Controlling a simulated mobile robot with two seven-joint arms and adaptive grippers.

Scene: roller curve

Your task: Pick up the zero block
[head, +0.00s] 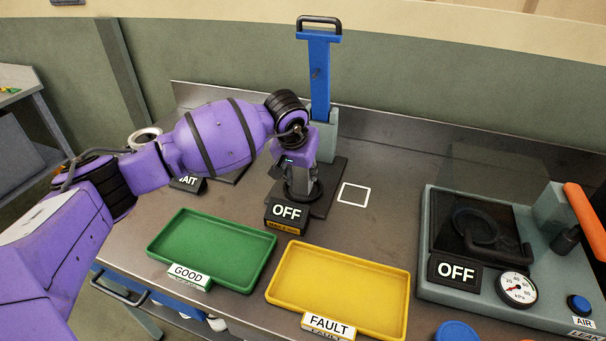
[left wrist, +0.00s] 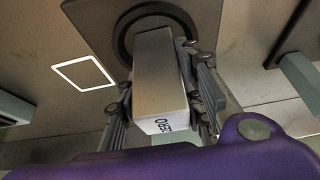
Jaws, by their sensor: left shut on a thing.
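The zero block (left wrist: 160,68) is a grey metal block with a white end face marked "ZERO" in the left wrist view. My left gripper (left wrist: 163,92) is shut on it, with a finger on each side. The block is over a dark plate (left wrist: 97,18) with a round black ring; I cannot tell whether it touches. In the head view my left gripper (head: 300,182) points down over that plate (head: 329,203), and the block is mostly hidden by the gripper. My right gripper is not in view.
A black OFF sign (head: 286,213) stands in front of the plate. A blue post (head: 319,80) rises behind. A white square outline (head: 353,194) lies to the right on bare bench. Green (head: 212,242) and yellow (head: 340,282) trays lie in front; a gauge fixture (head: 475,290) stands right.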

